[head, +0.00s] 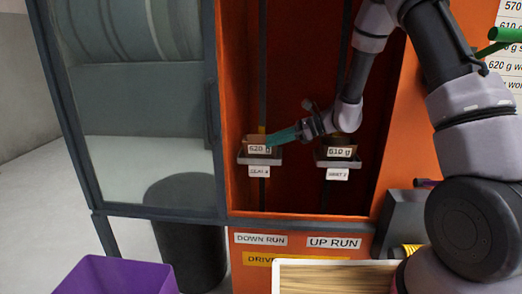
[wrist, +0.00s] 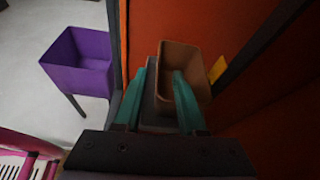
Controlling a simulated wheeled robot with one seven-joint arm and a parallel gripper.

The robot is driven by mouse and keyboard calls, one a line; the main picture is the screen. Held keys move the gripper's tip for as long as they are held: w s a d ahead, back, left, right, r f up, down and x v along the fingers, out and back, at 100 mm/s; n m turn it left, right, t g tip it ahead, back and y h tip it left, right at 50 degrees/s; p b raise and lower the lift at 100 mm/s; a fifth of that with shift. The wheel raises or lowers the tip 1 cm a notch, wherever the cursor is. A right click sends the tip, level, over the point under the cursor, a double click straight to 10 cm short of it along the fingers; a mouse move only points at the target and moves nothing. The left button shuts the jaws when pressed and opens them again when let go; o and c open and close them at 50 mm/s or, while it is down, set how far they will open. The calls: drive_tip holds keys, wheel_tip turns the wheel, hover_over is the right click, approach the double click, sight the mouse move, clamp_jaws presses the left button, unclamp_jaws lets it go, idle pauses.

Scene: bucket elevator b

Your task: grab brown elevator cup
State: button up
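The brown elevator cup (wrist: 182,50) shows in the wrist view as an open-topped box. In the head view a brown cup (head: 254,140) labelled 620 g sits on the left bracket inside the orange cabinet, with my gripper (head: 272,138) at its right side. In the wrist view my gripper (wrist: 164,68) has its teal fingers apart. The right finger overlaps the cup's opening and seems to reach into it; the left finger is outside, beside its left wall. Whether either finger touches the wall I cannot tell. A second brown cup (head: 343,139), labelled 610 g, sits partly behind my arm.
The orange cabinet wall (head: 388,120) encloses the cups closely. A glass-fronted panel (head: 145,100) stands at left. A purple bin (head: 117,275) is at lower left, also in the wrist view (wrist: 78,70). A wooden-topped tray (head: 330,279) is at the front.

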sight(259, 143)
drive_tip(key=x, duration=0.5)
drive_tip(key=shift+s+a+r, duration=0.1)
drive_tip(key=shift+a+r, duration=0.05)
drive_tip(key=shift+a, duration=0.1)
clamp_jaws()
idle(1.2)
